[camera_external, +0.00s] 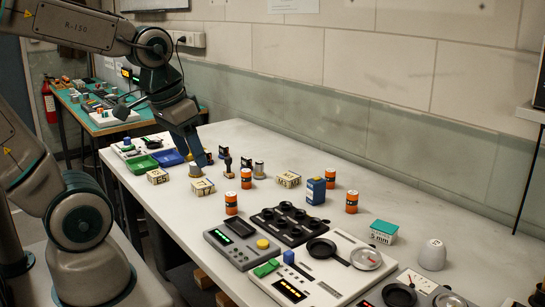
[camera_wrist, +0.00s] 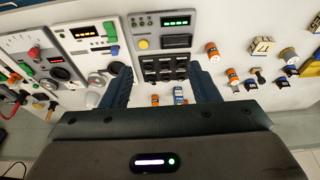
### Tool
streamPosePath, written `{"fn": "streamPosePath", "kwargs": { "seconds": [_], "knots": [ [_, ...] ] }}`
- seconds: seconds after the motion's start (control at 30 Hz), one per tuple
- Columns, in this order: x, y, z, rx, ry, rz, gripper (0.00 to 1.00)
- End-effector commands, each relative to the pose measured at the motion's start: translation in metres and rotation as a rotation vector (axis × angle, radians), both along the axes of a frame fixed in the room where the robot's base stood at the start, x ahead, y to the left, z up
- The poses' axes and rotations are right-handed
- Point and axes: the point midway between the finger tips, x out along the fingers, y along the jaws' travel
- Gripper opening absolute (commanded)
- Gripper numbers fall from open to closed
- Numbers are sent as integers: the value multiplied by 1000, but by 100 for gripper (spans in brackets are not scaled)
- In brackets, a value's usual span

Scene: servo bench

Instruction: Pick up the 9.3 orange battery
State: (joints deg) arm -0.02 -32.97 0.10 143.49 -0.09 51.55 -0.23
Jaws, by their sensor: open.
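Several orange batteries with dark bands stand on the white bench; their labels are too small to read, so I cannot tell which is the 9.3 one. In the external view one stands front left (camera_external: 231,204), one behind it (camera_external: 246,179), one by the blue box (camera_external: 330,178) and one farther right (camera_external: 352,202). The wrist view shows two at right, one upper (camera_wrist: 211,49) and one lower (camera_wrist: 233,76), and another (camera_wrist: 155,100) near the gripper body. My gripper (camera_external: 203,161) is at the bench's left part, its fingers (camera_wrist: 159,72) apart and empty.
A blue box (camera_external: 316,191) stands among the batteries. A black socket tray (camera_external: 290,224), a grey meter unit (camera_external: 240,248) and a white panel (camera_external: 340,270) fill the front. Lettered blocks (camera_external: 289,179) and small knobs stand near my gripper. The bench's back strip is clear.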

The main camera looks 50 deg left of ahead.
Motion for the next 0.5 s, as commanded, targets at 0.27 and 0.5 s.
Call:
{"fn": "streamPosePath", "kwargs": {
  "seconds": [0.27, 0.5],
  "knots": [
    [30, -1, 16, 20, 21, -72, 55],
    [113, -4, 44, 71, 70, -276, 55]
  ]
}}
